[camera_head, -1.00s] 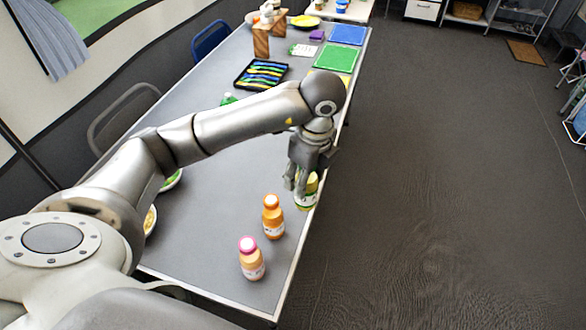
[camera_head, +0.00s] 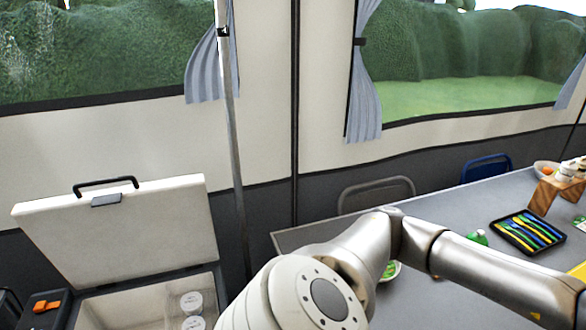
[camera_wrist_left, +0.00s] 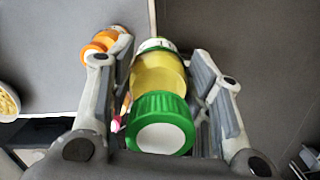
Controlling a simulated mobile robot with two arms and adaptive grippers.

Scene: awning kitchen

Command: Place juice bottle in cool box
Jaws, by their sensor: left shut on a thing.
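The juice bottle (camera_wrist_left: 158,88), yellow with a green cap, stands between the fingers of my left gripper (camera_wrist_left: 160,62) in the left wrist view, cap toward the camera. The gripper is shut on it. In the head view my left arm reaches off to the right, and its gripper and the bottle are outside the picture. The cool box (camera_head: 125,310) is at the lower left of the head view. Its pale lid (camera_head: 125,225) with a dark handle stands open. Two white-topped containers (camera_head: 192,303) are inside, and its lower part is cut off. My right gripper is not in view.
The grey table (camera_head: 430,300) is at the right, with a cutlery tray (camera_head: 530,232) and a bowl (camera_head: 390,271). A chair (camera_head: 376,193) and a pole (camera_head: 235,150) stand behind. An orange bottle (camera_wrist_left: 100,45) is close to the held bottle in the wrist view.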

